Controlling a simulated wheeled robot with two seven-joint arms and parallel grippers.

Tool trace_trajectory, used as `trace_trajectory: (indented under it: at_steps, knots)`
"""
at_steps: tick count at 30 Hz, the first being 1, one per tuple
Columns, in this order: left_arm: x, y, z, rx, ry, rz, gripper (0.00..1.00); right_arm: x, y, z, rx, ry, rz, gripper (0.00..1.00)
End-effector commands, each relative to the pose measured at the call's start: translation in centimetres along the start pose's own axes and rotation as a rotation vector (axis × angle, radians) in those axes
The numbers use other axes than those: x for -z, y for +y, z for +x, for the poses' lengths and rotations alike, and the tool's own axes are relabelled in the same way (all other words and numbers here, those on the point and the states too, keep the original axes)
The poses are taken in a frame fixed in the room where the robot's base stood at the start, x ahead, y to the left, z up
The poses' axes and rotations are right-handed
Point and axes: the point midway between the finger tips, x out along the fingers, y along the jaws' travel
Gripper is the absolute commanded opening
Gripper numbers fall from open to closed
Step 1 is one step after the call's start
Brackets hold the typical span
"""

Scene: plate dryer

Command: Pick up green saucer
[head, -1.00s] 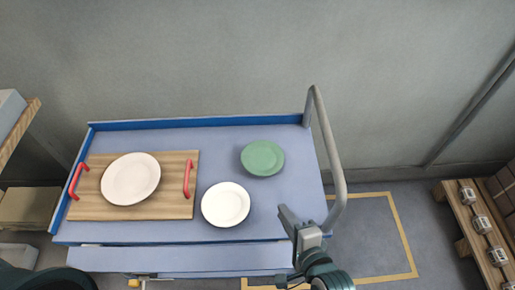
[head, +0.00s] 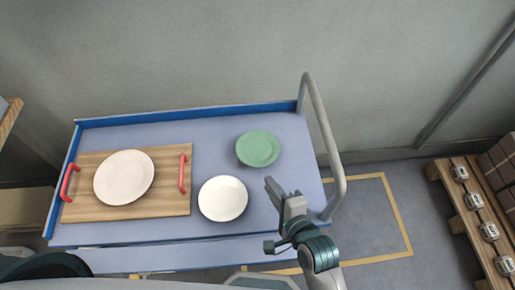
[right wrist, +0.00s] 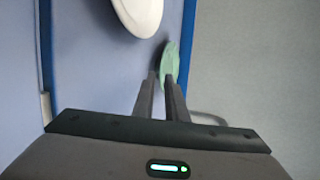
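The green saucer (head: 258,149) lies flat on the blue cart top (head: 225,129), toward the back right. My right gripper (head: 280,186) is over the cart's right part, in front of and slightly right of the saucer, apart from it. In the right wrist view, the two fingers (right wrist: 160,77) have a narrow gap between them with nothing in it. The green saucer (right wrist: 170,62) shows just beyond the fingertips, partly hidden by the right-hand finger. My left gripper is not in view.
A white plate (head: 222,198) lies left of my right gripper. A larger white plate (head: 124,177) rests on a wooden tray (head: 175,207) with red handles. A grey rail (head: 326,135) rises at the cart's right edge. The back edge has a low blue rim.

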Motion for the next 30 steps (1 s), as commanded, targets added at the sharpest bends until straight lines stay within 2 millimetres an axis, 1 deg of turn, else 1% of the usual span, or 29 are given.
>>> trace_trajectory:
  at_steps: [3, 6, 9, 12, 23, 26, 30]
  knots:
    - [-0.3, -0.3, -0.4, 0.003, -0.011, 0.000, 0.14, 0.0, -0.2, 1.9, 0.001, 0.000, -0.001, 0.12]
    - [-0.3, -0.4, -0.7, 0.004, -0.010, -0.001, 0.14, 0.0, -0.2, 3.2, 0.001, 0.000, 0.000, 0.12]
    - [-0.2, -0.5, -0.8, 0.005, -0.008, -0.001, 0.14, 0.0, -0.2, 4.0, 0.002, 0.000, -0.001, 0.12]
    - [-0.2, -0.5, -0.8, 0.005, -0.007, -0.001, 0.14, 0.0, -0.1, 4.4, 0.000, 0.000, 0.000, 0.12]
    - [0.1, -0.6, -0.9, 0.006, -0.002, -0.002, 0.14, 0.0, -0.1, 4.6, 0.001, 0.000, 0.000, 0.12]
    - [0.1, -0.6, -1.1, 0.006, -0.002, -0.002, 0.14, 0.1, -0.2, 5.1, 0.000, 0.000, 0.000, 0.12]
    - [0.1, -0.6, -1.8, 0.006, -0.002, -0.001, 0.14, 0.2, -0.4, 6.4, 0.001, 0.000, -0.001, 0.12]
